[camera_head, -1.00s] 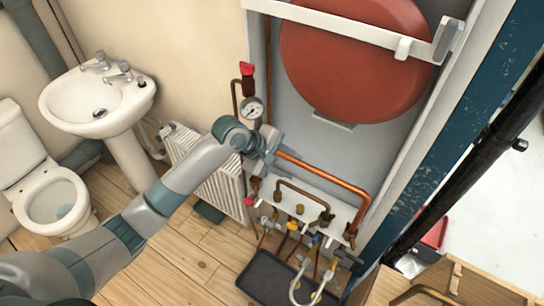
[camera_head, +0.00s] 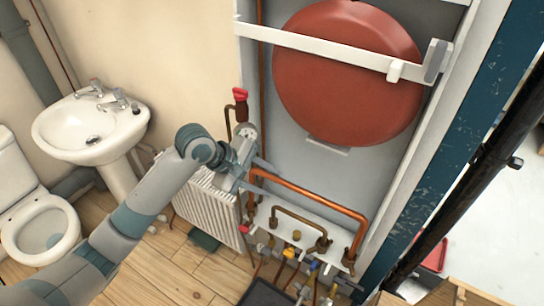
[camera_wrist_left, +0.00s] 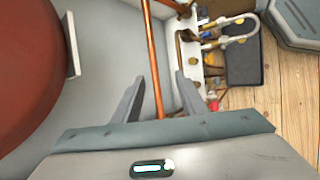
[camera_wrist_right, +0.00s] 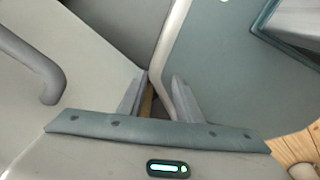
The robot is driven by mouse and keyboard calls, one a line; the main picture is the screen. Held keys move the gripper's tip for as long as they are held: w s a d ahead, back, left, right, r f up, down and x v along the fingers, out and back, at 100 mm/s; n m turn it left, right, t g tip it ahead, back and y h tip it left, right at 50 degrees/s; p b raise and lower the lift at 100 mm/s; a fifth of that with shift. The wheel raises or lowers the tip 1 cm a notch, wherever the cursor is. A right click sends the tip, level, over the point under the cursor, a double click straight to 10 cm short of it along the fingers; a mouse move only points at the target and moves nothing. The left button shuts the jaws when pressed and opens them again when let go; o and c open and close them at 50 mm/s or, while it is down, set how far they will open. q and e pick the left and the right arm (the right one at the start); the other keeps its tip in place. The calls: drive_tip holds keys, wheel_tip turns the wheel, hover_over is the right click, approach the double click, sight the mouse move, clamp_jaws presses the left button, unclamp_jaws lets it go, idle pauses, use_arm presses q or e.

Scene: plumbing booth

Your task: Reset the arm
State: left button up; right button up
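My left arm reaches in from the left in the head view, and its gripper (camera_head: 258,176) is beside the left bend of the copper pipe (camera_head: 312,191). In the left wrist view the left gripper's fingers (camera_wrist_left: 158,88) are spread. The copper pipe (camera_wrist_left: 151,45) shows in line with the gap between them; no grip on it shows. My right gripper (camera_wrist_right: 156,90) is outside the head view. In the right wrist view its fingers are apart with nothing visibly held, close in front of grey-green and pale panels that look like my own body.
A red round vessel (camera_head: 347,75) hangs behind a white bar. A gauge (camera_head: 246,133) and red-handled valve (camera_head: 240,95) sit just above the left gripper. A radiator (camera_head: 209,209), sink (camera_head: 90,127) and toilet (camera_head: 38,228) stand left. Several valves and a dark tray (camera_head: 264,293) lie below.

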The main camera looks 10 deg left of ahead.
use_arm(q)
drive_tip(key=a+f+m+y+b, duration=0.1)
drive_tip(key=a+f, duration=0.2)
drive_tip(key=f, duration=0.7)
drive_tip(key=a+f+t+y, duration=0.1)
drive_tip(key=a+f, duration=0.2)
drive_tip(key=f, duration=0.8)
drive_tip(key=a+f+m+y+b, duration=0.1)
drive_tip(key=a+f, duration=0.2)
drive_tip(key=f, duration=0.7)
drive_tip(key=s+a+f+m+y, duration=0.1)
drive_tip(key=s+a+f, duration=0.1)
drive_tip(key=s+f, duration=0.35)
drive_tip(key=s+a+f+m, duration=0.1)
drive_tip(key=s+a+f, duration=0.1)
drive_tip(key=f, duration=0.6)
drive_tip(key=s+a+f+m+g+y+b, duration=0.1)
drive_tip(key=s+a+f+m, duration=0.15)
drive_tip(key=s+f, duration=0.65)
drive_tip(key=s+a+f+m+g+y, duration=0.1)
drive_tip(key=s+f+m, duration=0.2)
drive_tip(key=s+f, duration=0.6)
drive_tip(key=s+f+m+g, duration=0.1)
drive_tip(key=s+f+m, duration=0.1)
drive_tip(key=s, duration=1.1)
drive_tip(key=s+f+m+g+b, duration=0.1)
drive_tip(key=s+f+m, duration=0.2)
drive_tip(key=s, duration=1.1)
drive_tip(key=shift+d+y, duration=0.35)
drive_tip(key=shift+y, duration=0.05)
